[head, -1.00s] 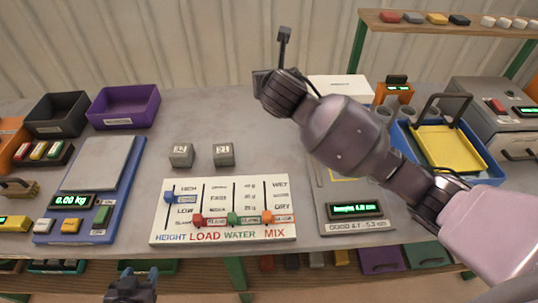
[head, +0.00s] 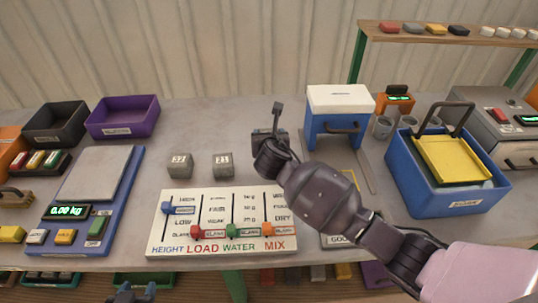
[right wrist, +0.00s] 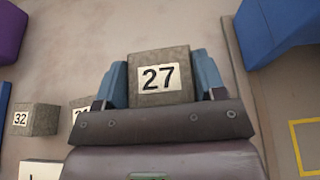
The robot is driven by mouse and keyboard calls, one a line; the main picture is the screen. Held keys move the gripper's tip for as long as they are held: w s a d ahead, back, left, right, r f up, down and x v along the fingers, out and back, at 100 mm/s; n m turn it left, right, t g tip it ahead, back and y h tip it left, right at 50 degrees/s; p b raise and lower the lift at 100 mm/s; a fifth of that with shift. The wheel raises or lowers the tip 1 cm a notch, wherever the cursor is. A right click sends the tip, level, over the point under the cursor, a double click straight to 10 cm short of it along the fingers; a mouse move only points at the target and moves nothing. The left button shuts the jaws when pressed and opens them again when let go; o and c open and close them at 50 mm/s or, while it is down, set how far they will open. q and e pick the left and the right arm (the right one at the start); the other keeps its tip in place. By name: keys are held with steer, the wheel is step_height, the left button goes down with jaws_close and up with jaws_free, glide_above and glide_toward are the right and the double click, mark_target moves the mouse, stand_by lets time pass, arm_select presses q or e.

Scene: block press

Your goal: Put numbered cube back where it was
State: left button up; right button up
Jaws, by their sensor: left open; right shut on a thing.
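My right gripper (right wrist: 160,85) is shut on a grey cube labelled 27 (right wrist: 158,92), one blue finger on each side. In the head view the right gripper (head: 268,140) is over the table, right of the other two cubes, and its own wrist hides cube 27. A grey cube labelled 32 (head: 180,165) and one labelled 21 (head: 223,166) stand side by side on the table behind the control board. Cube 32 (right wrist: 35,119) also shows in the right wrist view, with cube 21 partly hidden by the gripper. My left gripper (head: 132,293) is open at the bottom edge.
The slider board (head: 160,240) lies in front of the cubes. A blue scale (head: 125,205) reading 0.00 kg and a purple bin (head: 125,128) are to the left. A blue press with a white top (head: 338,98) and a blue tub (head: 440,203) are to the right.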

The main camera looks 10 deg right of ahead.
steer(key=shift+f+b, duration=0.65)
steer(key=shift+f, duration=2.75)
steer(key=shift+f, duration=0.15)
steer(key=o, duration=1.3)
steer(key=shift+s+r, duration=0.2)
steer(key=p+v, duration=0.2)
steer(key=v, duration=0.9)
steer(key=shift+s, duration=0.25)
steer(key=shift+s, duration=0.1)
